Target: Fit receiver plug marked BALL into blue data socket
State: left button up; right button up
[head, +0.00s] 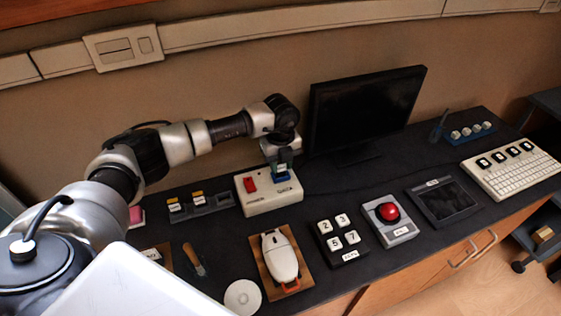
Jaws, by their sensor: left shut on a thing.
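My left gripper (283,157) points down over the right half of a cream box and is shut on a small dark receiver plug (284,171). A pale label shows on the plug, too small to read. The blue data socket (284,189) is on top of the cream box (262,200), directly below the plug. I cannot tell whether the plug touches or enters the socket. My right gripper is not in view.
A red switch (250,184) sits left of the socket on the box. A black monitor (365,108) stands behind to the right. A mouse (280,258), number keypad (342,239), red button (388,212), dark tablet (441,200) and keyboard (512,172) fill the bench's front and right.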

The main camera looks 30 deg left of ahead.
pick_arm(q)
jog(key=shift+f, duration=0.5)
jog(key=o, duration=1.5)
jog(key=shift+c, duration=0.2)
jog(key=shift+r, duration=0.1)
jog(key=shift+r+p, duration=2.4)
jog(key=shift+r, duration=1.1)
jog(key=shift+f, duration=0.1)
